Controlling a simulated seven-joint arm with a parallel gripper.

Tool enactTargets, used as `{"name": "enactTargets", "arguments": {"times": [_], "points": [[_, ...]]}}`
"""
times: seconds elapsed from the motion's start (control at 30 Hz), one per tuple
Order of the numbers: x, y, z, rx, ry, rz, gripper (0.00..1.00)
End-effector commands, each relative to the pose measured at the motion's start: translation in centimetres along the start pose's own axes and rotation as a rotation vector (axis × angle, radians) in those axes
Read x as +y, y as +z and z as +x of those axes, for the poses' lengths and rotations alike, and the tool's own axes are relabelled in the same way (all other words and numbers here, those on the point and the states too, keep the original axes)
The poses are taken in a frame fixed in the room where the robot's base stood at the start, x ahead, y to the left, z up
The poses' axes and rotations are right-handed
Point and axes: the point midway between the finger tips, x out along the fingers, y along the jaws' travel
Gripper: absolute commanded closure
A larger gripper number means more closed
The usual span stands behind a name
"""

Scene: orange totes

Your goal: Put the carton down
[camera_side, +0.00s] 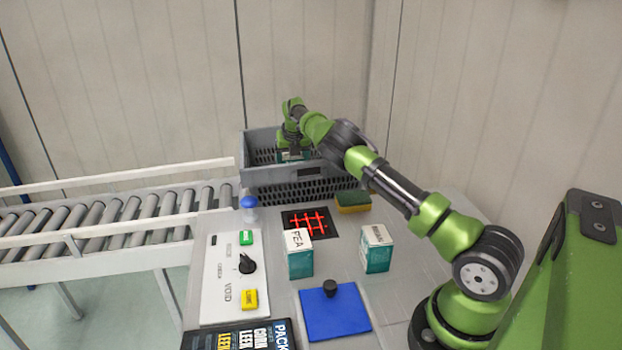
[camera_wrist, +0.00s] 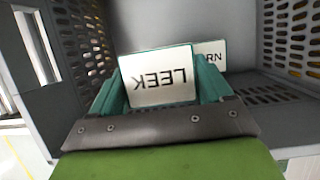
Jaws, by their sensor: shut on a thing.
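My gripper (camera_side: 291,146) is down inside the grey crate (camera_side: 262,176), near its left part. It is shut on a carton with a white top marked LEEK (camera_wrist: 160,78), which reads upside down in the wrist view. The teal carton shows only as a small patch in the side view (camera_side: 293,157), behind the crate's front wall. Whether its base touches the crate floor is hidden. Another white-topped carton, lettering ending in RN (camera_wrist: 210,53), stands just beyond it in the crate, partly hidden by the LEEK carton.
On the table stand a PEA carton (camera_side: 300,262) and another teal carton (camera_side: 376,256). A red-lit scanner plate (camera_side: 310,222), a sponge (camera_side: 353,202), a blue-capped bottle (camera_side: 249,208), a control panel (camera_side: 222,280) and a blue pad (camera_side: 335,316) are nearby. The crate's right side has bare floor (camera_wrist: 262,88).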

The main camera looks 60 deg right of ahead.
Motion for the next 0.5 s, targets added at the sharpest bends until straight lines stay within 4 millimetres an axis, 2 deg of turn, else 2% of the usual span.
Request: {"name": "enactTargets", "arguments": {"times": [0.27,0.3,0.4,0.5], "points": [[0.02,-0.17,0.46,-0.001,0.001,0.000,0.62],[0.01,-0.24,0.53,0.001,0.001,0.001,0.17],[0.01,-0.23,0.52,0.001,0.001,0.001,0.01],[0.01,-0.22,0.51,0.000,0.001,0.001,0.00]]}}
